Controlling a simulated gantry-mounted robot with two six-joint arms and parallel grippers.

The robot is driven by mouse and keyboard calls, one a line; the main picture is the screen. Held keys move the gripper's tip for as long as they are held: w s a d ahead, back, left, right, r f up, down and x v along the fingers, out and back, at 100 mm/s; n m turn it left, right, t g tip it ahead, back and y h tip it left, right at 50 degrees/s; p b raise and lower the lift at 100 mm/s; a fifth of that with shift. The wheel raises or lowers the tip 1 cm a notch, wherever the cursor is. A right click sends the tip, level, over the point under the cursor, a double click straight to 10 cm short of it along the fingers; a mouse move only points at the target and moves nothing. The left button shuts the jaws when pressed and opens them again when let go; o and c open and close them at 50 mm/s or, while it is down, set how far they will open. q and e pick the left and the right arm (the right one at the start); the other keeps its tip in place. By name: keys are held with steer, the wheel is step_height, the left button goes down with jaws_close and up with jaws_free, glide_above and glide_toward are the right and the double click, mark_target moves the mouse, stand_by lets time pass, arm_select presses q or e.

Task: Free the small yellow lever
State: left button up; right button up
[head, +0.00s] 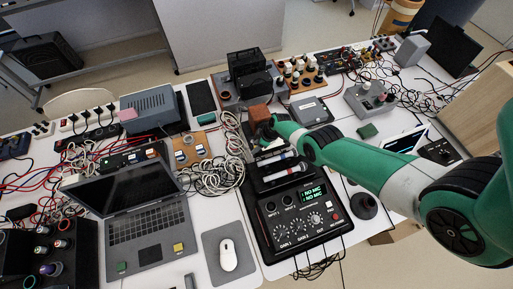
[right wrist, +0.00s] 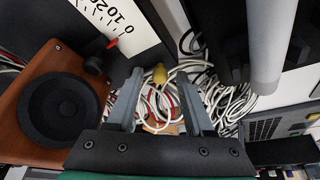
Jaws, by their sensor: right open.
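The small yellow lever (right wrist: 160,74) shows in the right wrist view as a rounded yellow knob. It appears between the fingertips of my right gripper (right wrist: 160,80), with a visible gap on each side. The gripper is open and nothing is held. In the head view my right gripper (head: 266,133) is at the end of the green arm, low beside a brown wooden box (head: 260,113). I cannot make out the lever there. What the lever is attached to is hard to tell. My left gripper is not in view.
A wooden speaker (right wrist: 62,105) stands close on the left in the wrist view, beside a white scale plate (right wrist: 118,22) with a red pointer. White and red cables (right wrist: 228,100) lie tangled behind the fingers. A mixer (head: 300,212) and laptop (head: 140,215) crowd the table.

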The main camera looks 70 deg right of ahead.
jaws_close()
